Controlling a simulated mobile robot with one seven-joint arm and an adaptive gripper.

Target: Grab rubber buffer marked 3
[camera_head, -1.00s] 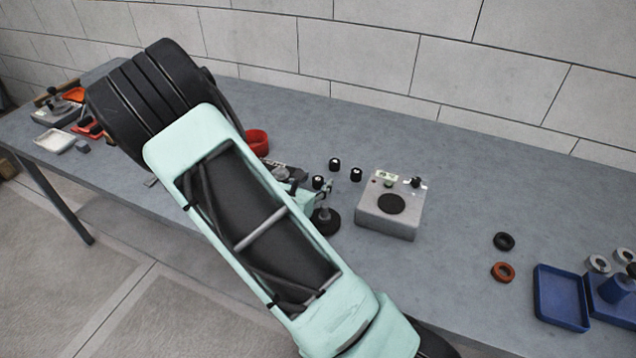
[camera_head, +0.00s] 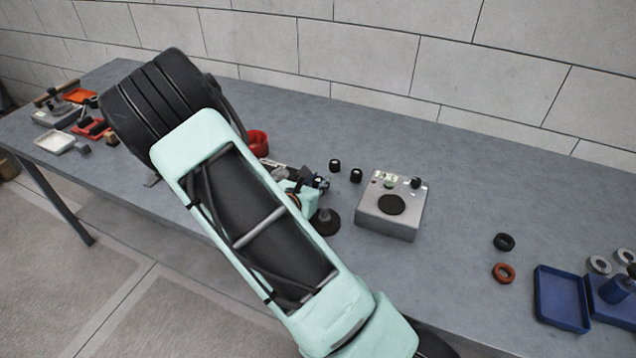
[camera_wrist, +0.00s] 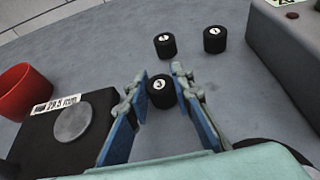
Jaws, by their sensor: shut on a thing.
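The rubber buffer marked 3 (camera_wrist: 161,92) is a short black cylinder with a white number disc on top, seen in the wrist view. My gripper (camera_wrist: 161,80) has its two blue-padded fingers on either side of it and is shut on it. In the head view my gripper (camera_head: 318,184) is low over the table and mostly hides that buffer. Two similar black buffers stand upright just beyond, one straight ahead (camera_wrist: 165,45) and one to its right (camera_wrist: 214,39). Their numbers are too small to read surely.
A grey box with a black round pad (camera_head: 391,205) stands right of my gripper. A black scale-like device (camera_wrist: 72,125) and a red round container (camera_wrist: 24,92) are on the left.

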